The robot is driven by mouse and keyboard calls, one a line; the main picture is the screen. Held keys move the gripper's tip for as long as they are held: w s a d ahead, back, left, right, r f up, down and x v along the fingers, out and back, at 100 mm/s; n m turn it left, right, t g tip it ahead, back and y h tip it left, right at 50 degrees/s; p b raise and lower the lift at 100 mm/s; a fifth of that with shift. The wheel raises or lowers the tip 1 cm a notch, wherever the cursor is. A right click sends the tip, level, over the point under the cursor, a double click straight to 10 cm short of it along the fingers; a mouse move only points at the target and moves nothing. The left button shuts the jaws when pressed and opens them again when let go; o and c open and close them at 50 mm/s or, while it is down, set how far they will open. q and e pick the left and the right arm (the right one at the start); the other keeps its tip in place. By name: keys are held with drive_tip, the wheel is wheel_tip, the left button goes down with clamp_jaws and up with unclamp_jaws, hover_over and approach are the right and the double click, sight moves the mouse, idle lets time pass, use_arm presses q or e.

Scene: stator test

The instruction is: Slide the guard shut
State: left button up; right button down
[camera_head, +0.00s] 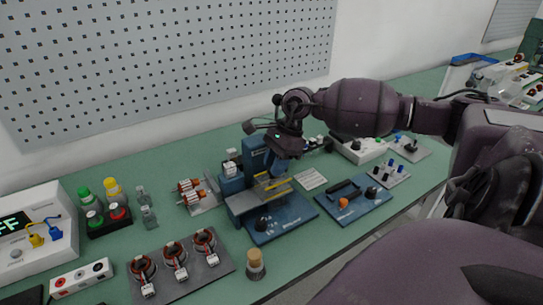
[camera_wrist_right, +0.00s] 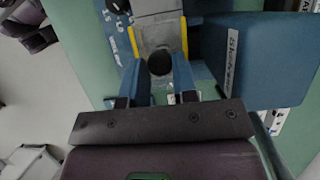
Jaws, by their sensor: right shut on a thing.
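The test fixture stands mid-bench on a blue base (camera_head: 285,222), with a blue upright block and yellow strips (camera_head: 270,184). In the right wrist view, the guard appears as a grey plate (camera_wrist_right: 158,32) between two yellow edges, with a round black knob (camera_wrist_right: 160,63) at its near end. My right gripper (camera_head: 275,172) reaches down onto the fixture from the right. Its blue fingers (camera_wrist_right: 158,72) stand on both sides of the knob and are shut on it. The gripper and wrist partly hide the guard in the head view. My left gripper is not in view.
A blue box with an orange button (camera_head: 343,203) sits right of the fixture. A perforated panel (camera_head: 170,60) rises behind. Green bench shows between them.

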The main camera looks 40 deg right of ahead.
drive_tip(key=c, duration=0.9)
unclamp_jaws()
drive_tip(key=shift+s+d, duration=0.1)
drive_tip(key=shift+d, duration=0.2)
drive_tip(key=shift+a, duration=0.1)
drive_tip(key=shift+r, duration=0.1)
drive_tip(key=p+v, duration=0.1)
drive_tip(key=v, duration=0.9)
drive_tip(key=shift+r, duration=0.3)
drive_tip(key=shift+s, duration=0.1)
